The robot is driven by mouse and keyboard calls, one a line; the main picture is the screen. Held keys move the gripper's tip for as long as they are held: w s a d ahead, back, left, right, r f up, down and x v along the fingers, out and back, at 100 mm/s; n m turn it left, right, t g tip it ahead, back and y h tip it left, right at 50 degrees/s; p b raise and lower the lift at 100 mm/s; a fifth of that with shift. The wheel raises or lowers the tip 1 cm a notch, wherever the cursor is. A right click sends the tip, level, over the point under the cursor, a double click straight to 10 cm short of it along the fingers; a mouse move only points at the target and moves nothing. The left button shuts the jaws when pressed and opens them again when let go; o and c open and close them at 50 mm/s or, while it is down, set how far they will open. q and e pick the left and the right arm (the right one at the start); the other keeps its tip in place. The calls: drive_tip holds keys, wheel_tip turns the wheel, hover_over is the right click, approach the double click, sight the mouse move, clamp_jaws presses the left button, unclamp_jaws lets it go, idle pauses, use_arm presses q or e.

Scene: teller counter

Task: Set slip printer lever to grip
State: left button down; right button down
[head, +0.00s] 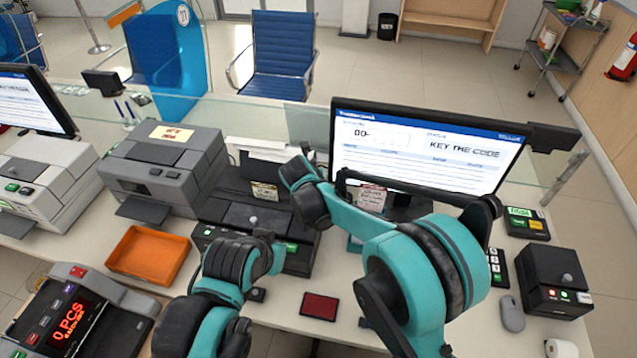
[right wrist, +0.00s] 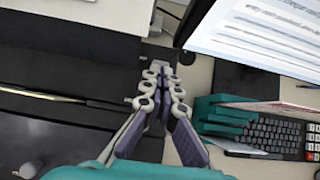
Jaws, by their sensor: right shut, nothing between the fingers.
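The slip printer seems to be the dark, low machine (head: 225,212) at mid-counter, with a grey knob on top and green lights on its front. Its dark top (right wrist: 65,75) fills the left of the right wrist view, with a knob (right wrist: 28,169) at lower left. I cannot make out the lever clearly. My right gripper (right wrist: 162,68) is shut and empty over the machine's right edge; my own arm hides it in the head view. My left gripper (head: 272,240) is low at the machine's front; its fingers are too unclear to judge.
A monitor (head: 425,150) stands right of the machine, close to my right arm. A grey printer (head: 160,170) and an orange tray (head: 150,255) are at left. A red pad (head: 319,306) lies in front. A keyboard (right wrist: 275,135) and teal holder (right wrist: 222,112) are right of my right gripper.

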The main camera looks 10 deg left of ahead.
drive_tip(key=shift+w, duration=0.2)
drive_tip(key=shift+w+d, duration=0.1)
drive_tip(key=shift+w, duration=0.1)
drive_tip(key=shift+r, duration=0.1)
drive_tip(key=shift+r+p, duration=0.5)
drive_tip(key=shift+r, duration=0.3)
